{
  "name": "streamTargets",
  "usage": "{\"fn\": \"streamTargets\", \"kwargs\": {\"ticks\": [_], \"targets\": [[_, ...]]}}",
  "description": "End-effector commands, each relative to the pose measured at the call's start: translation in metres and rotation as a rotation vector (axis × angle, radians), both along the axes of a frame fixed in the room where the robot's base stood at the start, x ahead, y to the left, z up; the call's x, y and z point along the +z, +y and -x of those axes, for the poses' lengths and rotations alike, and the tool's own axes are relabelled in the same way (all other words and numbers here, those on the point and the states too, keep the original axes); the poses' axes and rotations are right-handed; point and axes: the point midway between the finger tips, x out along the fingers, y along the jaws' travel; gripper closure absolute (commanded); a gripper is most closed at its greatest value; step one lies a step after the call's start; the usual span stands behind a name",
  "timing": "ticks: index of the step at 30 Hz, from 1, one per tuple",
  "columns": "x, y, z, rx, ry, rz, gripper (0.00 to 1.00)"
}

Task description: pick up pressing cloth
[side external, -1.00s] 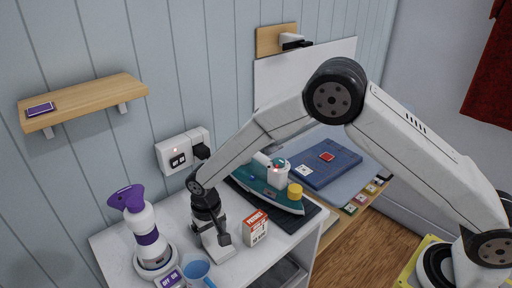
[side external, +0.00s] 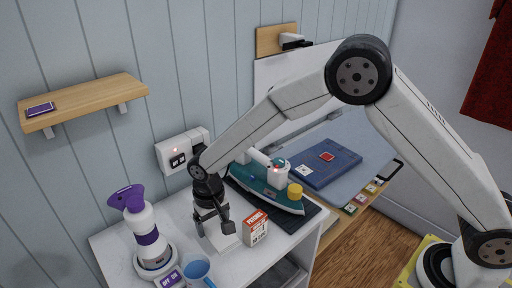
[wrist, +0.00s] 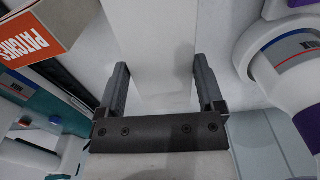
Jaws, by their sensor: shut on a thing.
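The pressing cloth looks like a white folded pad. In the wrist view the cloth (wrist: 155,35) fills the space between the two dark fingers of my gripper (wrist: 161,80). In the side view my gripper (side external: 214,224) points down over the white worktop, shut on the cloth (side external: 226,242), whose lower part shows below the fingers. White on white makes it hard to tell whether the cloth is clear of the worktop.
A red and white patches box (side external: 255,228) stands close on the right. A teal iron (side external: 270,186) lies on a dark mat behind it. A purple and white steamer (side external: 147,238) and a blue cup (side external: 198,270) stand to the left. A wall socket (side external: 180,153) is behind.

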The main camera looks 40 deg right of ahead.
Motion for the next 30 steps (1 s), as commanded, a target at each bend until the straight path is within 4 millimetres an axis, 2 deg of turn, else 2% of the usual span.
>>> {"fn": "streamTargets", "kwargs": {"ticks": [11, 21, 30], "targets": [[0.047, -0.013, 0.036, 0.000, -0.002, -0.001, 0.71], [0.068, -0.030, 0.084, 0.001, -0.001, -0.001, 0.71], [0.080, -0.040, 0.111, 0.001, -0.001, 0.000, 0.71]]}}
